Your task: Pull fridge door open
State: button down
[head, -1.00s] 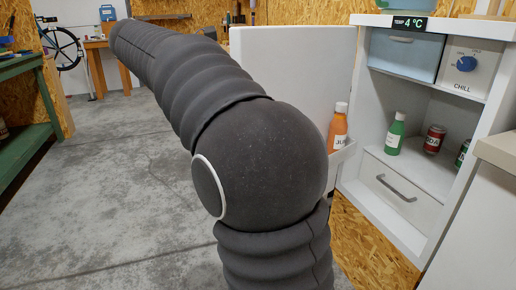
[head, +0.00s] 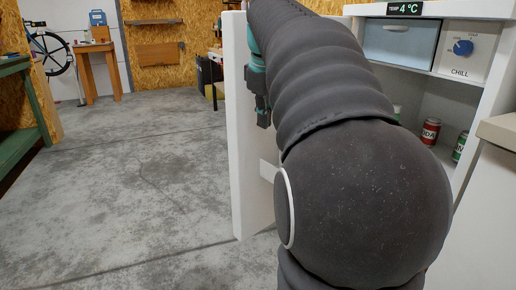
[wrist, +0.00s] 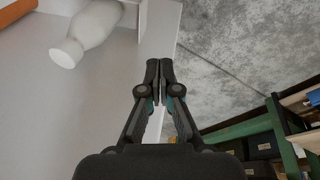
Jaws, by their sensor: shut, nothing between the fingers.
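The white fridge door (head: 248,190) stands open, with its free edge toward me at the left of my arm in the head view. In the wrist view the door's pale inner face (wrist: 70,110) fills the left side and its edge strip (wrist: 158,30) runs beside the floor. My gripper (head: 263,122) is shut and empty, close to the door's free edge. Its tips (wrist: 159,68) show near that edge in the wrist view; whether they touch it I cannot tell. The open fridge cabinet (head: 428,100) is at the right, partly hidden by my arm.
A white bottle (wrist: 92,25) is by the door's inner side in the wrist view. Soda cans (head: 430,132) stand on the fridge shelf. A pale counter (head: 490,200) borders the right. The concrete floor (head: 130,190) left of the door is clear.

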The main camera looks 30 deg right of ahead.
aim_at(252, 139)
jog(key=w+f+b, duration=0.1)
jog(key=w+f, duration=0.1)
jog(key=w+f+m+t+y+b, duration=0.1)
jog(key=f, duration=0.2)
jog(key=w+d+f+m+t+y+b, duration=0.1)
jog(key=w+f, duration=0.1)
jog(key=f, duration=0.1)
jog(key=shift+w+f, duration=0.1)
jog(key=shift+w, duration=0.2)
jog(key=shift+w+a, duration=0.15)
jog(key=shift+w, duration=0.45)
